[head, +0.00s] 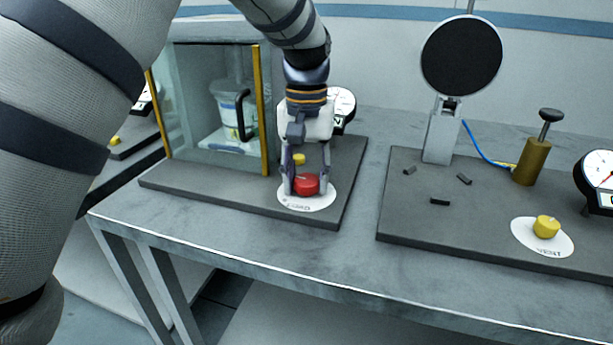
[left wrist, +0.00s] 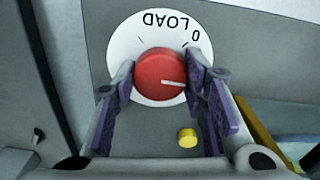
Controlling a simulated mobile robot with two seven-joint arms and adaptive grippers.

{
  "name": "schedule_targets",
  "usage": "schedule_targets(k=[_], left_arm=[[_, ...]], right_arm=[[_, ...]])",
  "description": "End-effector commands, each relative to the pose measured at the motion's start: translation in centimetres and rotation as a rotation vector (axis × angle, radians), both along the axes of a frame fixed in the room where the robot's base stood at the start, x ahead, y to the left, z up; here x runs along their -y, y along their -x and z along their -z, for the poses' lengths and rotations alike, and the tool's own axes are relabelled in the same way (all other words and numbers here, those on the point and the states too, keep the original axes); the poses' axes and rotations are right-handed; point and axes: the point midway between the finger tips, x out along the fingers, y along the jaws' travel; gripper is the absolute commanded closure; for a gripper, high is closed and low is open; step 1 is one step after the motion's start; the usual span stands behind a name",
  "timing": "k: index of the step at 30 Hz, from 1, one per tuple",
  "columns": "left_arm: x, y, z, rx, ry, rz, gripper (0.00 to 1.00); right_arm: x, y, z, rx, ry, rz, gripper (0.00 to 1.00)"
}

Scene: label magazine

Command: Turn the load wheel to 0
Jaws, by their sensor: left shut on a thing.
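The red load wheel (head: 307,184) sits on a white round label plate (head: 318,204) at the front right of the left-hand base board. In the left wrist view the wheel (left wrist: 155,72) has a white pointer line aimed right and slightly down. The printed 0 and its tick lie up and right of the wheel, apart from the pointer's direction, beside the word LOAD on the plate (left wrist: 122,42). My left gripper (head: 303,188) comes down from above and is shut on the wheel, one finger on each side. My right gripper is not in view.
A small yellow knob (head: 299,159) stands just behind the wheel. A glass-walled cabinet (head: 200,110) with a black handle is left of my gripper, and a dial gauge (head: 343,103) is behind it. The right board (head: 400,225) carries a yellow vent knob (head: 546,226).

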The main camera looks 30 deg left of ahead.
Motion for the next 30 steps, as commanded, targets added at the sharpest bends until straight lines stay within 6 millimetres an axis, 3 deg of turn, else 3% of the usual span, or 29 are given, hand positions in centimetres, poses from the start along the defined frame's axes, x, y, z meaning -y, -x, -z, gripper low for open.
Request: schedule_targets(k=[18, 30], left_arm=[[0.04, 0.06, 0.16, -0.004, 0.0, -0.573, 0.89], [0.07, 0.06, 0.16, -0.006, 0.0, -0.833, 0.89]], right_arm=[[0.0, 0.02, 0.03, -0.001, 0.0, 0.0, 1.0], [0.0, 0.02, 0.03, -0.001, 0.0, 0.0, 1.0]])
